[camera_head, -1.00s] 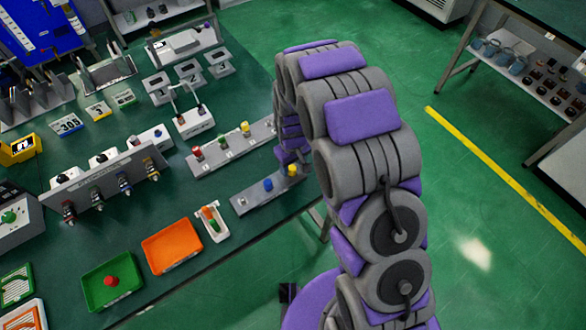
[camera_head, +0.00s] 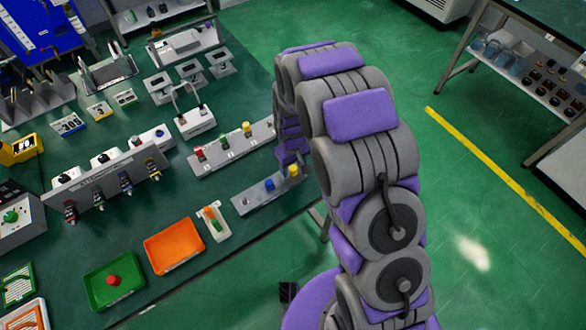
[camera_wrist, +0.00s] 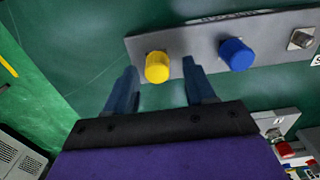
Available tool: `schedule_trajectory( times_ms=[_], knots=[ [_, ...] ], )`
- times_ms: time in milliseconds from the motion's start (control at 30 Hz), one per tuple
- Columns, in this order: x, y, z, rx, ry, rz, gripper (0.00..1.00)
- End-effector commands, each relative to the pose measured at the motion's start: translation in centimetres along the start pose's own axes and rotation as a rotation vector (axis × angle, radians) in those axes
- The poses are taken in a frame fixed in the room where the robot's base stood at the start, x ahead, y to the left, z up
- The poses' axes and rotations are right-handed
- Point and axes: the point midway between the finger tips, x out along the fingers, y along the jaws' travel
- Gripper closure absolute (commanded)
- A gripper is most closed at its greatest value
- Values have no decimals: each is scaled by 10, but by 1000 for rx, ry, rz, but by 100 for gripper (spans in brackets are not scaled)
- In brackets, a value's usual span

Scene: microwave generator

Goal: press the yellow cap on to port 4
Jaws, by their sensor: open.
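The yellow cap (camera_wrist: 157,67) sits upright at one end of a grey plate (camera_wrist: 200,42) in the wrist view. It also shows in the head view (camera_head: 293,171). My gripper (camera_wrist: 159,68) is open, its two blue fingers to the left and right of the yellow cap, with gaps on both sides. Whether the fingertips reach down to the cap's height is hard to tell. A blue cap (camera_wrist: 237,54) sits to the right, outside the right finger. A bare metal port (camera_wrist: 302,39) is further right. In the head view the arm hides most of my gripper. I cannot read which port is 4.
A second grey rail (camera_head: 235,148) behind carries a red cap (camera_head: 198,152), a green cap (camera_head: 224,141) and another yellow cap (camera_head: 247,128). Green floor is clear at right.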

Motion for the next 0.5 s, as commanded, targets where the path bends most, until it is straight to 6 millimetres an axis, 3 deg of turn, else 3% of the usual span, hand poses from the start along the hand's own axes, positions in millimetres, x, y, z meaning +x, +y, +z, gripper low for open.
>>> schedule_trajectory(
  times_ms=[300, 500],
  knots=[
    [0, 1, 0, 1, 1, -1, 47],
    [0, 1, 0, 1, 1, -1, 66]
  ],
)
